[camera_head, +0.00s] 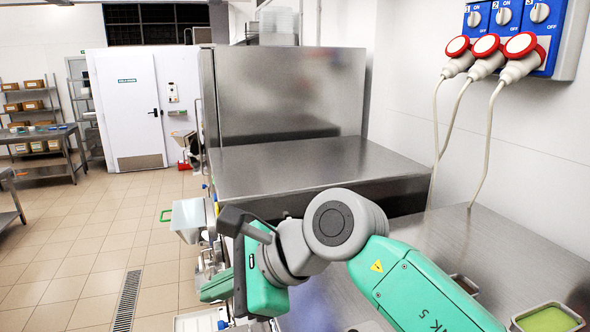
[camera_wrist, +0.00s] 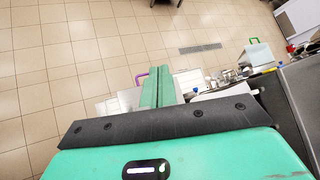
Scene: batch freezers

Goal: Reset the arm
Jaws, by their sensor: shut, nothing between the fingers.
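My green arm reaches in from the lower right of the head view and folds at a grey joint in front of the steel machines. My gripper (camera_head: 216,288) points left there, out over the side of the machines. It is partly hidden behind its own green body. In the wrist view my gripper (camera_wrist: 157,86) shows two green fingers lying side by side with no gap. They are shut and hold nothing. Tiled floor shows beyond them.
A steel machine top (camera_head: 310,165) lies behind the arm, and a steel counter (camera_head: 500,250) lies to the right. A tray of green content (camera_head: 547,319) sits at lower right. A white hopper (camera_head: 188,220) stands left of the machines. The tiled floor (camera_head: 90,240) is open at left.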

